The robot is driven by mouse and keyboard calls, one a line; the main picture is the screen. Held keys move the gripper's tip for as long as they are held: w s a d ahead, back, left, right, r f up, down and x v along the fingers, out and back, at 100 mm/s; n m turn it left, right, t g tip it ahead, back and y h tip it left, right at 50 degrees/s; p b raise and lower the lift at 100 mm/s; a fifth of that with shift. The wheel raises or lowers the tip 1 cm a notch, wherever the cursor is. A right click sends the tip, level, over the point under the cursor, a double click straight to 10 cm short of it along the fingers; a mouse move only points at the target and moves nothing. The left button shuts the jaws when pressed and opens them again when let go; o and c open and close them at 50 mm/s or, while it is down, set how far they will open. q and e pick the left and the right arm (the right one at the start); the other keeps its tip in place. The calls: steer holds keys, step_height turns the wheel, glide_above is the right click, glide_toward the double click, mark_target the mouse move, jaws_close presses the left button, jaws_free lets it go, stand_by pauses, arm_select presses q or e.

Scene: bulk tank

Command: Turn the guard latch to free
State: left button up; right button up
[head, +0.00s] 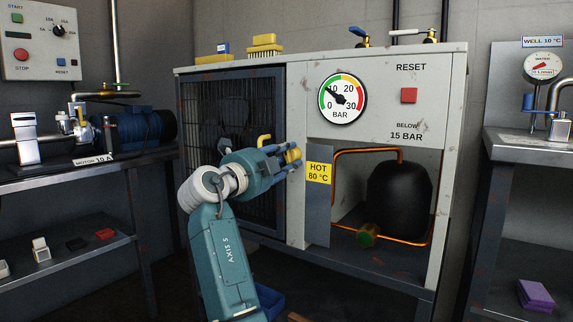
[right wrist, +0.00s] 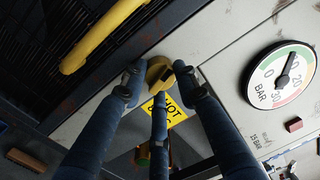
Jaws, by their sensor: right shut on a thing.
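The guard latch is a small yellow knob (head: 292,156) at the right edge of the dark mesh guard (head: 231,120), on the grey cabinet front. It also shows in the right wrist view (right wrist: 158,72), between the blue fingertips. My right gripper (head: 290,155) is shut on the latch, its fingers around the knob. Part of the latch is hidden by the fingers, and its exact angle is hard to tell. A yellow handle (head: 264,141) on the guard stands behind the gripper and shows in the right wrist view (right wrist: 98,38). My left gripper is not in view.
A yellow HOT 80 °C plate (head: 318,173) sits just right of the latch. Right of it is an opening with a black tank (head: 399,198) and copper pipe (head: 404,242). A gauge (head: 342,98) and red RESET button (head: 408,95) are above.

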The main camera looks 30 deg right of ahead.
steer(key=shift+s+f+m, duration=0.1)
steer(key=shift+m, duration=0.9)
steer(key=shift+d+g, duration=0.1)
steer(key=shift+g, duration=0.2)
steer(key=o, duration=1.1)
steer(key=shift+s+a, duration=0.15)
steer(key=shift+a, duration=0.3)
steer(key=v, duration=1.1)
steer(key=shift+s+f, duration=0.1)
